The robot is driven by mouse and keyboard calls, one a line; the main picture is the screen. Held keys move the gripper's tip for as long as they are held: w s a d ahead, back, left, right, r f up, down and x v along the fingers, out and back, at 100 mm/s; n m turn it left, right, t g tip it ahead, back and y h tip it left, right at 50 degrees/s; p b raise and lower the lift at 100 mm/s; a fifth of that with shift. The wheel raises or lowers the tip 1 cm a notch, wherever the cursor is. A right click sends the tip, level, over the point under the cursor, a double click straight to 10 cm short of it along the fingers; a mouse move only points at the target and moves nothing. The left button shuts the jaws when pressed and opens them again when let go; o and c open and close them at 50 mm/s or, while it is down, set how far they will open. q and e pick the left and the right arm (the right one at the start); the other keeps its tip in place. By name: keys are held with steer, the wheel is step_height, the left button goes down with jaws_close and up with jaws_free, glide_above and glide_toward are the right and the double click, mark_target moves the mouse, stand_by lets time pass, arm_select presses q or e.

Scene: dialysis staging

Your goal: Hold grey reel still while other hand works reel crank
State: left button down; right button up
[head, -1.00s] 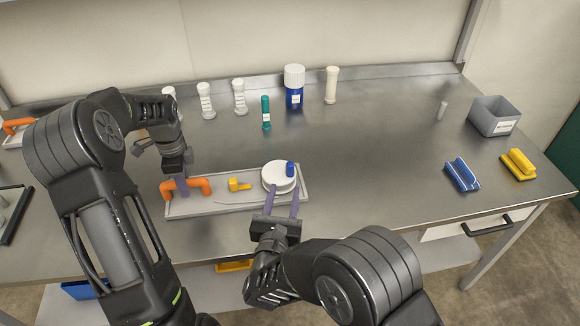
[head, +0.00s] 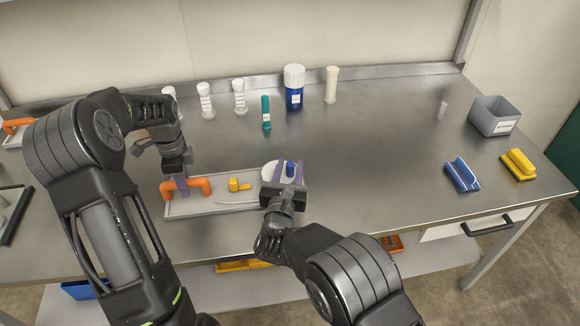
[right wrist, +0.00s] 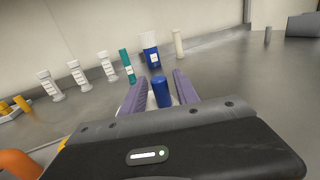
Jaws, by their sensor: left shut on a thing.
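The pale grey reel (head: 268,172) sits at the right end of a light grey base tray (head: 215,194), partly hidden by my right gripper. A blue crank knob (head: 290,168) stands upright on the reel; it also shows in the right wrist view (right wrist: 161,92). An orange handle (head: 200,186) is at the tray's left end. My left gripper (head: 184,188) is shut on this handle. My right gripper (head: 289,171) is open, with one purple finger on each side of the blue knob. In the right wrist view gaps show between the knob and both fingers.
A yellow piece (head: 239,185) sits on the tray between handle and reel. White fittings, a teal tube (head: 266,113) and a blue white-capped bottle (head: 294,88) stand behind. Blue (head: 462,174) and yellow (head: 518,164) clips and a grey bin (head: 494,117) are at right.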

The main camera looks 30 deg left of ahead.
jaws_close()
steer(key=shift+s+a+m+h, duration=0.1)
steer(key=shift+m+h, duration=0.2)
steer(key=shift+h, duration=0.2)
steer(key=shift+s+a+m+t+h, duration=0.1)
steer(key=shift+s+m+t+h, duration=0.15)
steer(key=shift+m+h, duration=0.85)
steer(key=shift+s+a+m+t+h, duration=0.15)
steer(key=shift+m+h, duration=0.45)
steer(key=shift+h, duration=0.9)
steer(key=h, duration=0.1)
steer(key=m+h, duration=0.1)
steer(key=shift+d+f+h, duration=0.1)
steer(key=shift+d+h, duration=0.2)
steer(key=shift+d, duration=0.1)
steer(key=shift+s+m+h, duration=0.15)
steer(key=shift+m+h, duration=0.25)
steer(key=shift+m, duration=0.1)
steer(key=shift+s+a+g, duration=0.2)
steer(key=shift+g, duration=0.1)
